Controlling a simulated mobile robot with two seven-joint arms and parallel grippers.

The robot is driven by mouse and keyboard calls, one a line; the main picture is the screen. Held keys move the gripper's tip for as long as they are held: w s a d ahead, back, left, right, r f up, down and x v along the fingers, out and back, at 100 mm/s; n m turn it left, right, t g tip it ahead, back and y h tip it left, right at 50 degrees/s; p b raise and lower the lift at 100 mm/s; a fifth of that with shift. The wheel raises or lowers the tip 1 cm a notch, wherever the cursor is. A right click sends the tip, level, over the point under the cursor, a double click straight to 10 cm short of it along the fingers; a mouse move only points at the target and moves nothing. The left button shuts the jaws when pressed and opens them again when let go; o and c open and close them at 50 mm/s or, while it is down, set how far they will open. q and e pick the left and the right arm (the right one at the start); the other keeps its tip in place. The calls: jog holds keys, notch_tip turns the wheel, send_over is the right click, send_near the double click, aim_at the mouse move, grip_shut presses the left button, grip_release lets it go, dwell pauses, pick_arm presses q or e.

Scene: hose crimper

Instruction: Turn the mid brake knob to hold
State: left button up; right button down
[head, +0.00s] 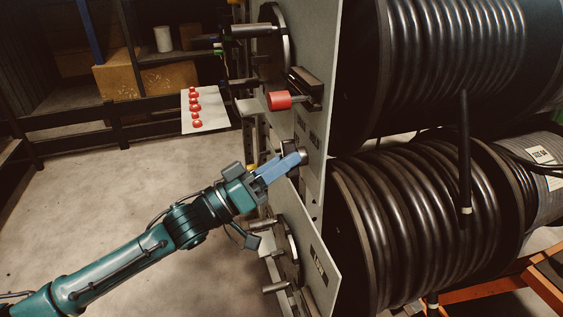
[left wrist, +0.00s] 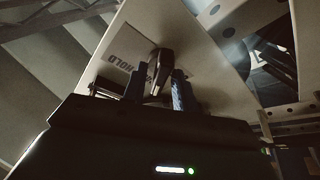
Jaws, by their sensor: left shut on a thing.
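The mid brake knob is a small dark knob on the grey side panel of the reel stand; in the left wrist view the knob (left wrist: 160,64) stands between my two blue fingers. A light label plate behind it reads HOLD, upside down in that view. My left gripper (head: 295,160) reaches up from the lower left to the panel and is shut on the knob. In the head view the fingers hide most of the knob (head: 303,154). The knob's exact pointing direction is hard to tell. My right gripper is in neither view.
Large black hose reels (head: 430,215) fill the right. A white board with red buttons (head: 206,108) is behind. Open floor lies left.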

pick_arm(q)
jog(key=shift+f+m+g+h, duration=0.1)
jog(key=shift+m+g+h, duration=0.2)
jog(key=shift+m, duration=0.3)
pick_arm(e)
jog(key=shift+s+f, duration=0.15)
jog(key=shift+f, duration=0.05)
pick_arm(q)
jog(key=m+g+b, duration=0.1)
jog(key=m+g, duration=0.1)
jog(key=m, duration=0.3)
jog(key=m+g+h, duration=0.1)
jog(key=m+g, duration=0.2)
jog(key=m, duration=0.2)
jog(key=m+g+h+b, duration=0.1)
jog(key=m+g, duration=0.1)
jog(key=m, duration=0.4)
jog(key=shift+w+a+g+b, duration=0.1)
jog(key=shift+w+g+b, duration=0.2)
jog(key=shift+g+b, duration=0.1)
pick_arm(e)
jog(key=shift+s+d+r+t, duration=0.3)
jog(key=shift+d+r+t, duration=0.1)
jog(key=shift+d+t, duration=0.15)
pick_arm(q)
jog(key=shift+m, duration=0.3)
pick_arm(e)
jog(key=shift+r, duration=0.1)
pick_arm(q)
jog(key=o, duration=0.6)
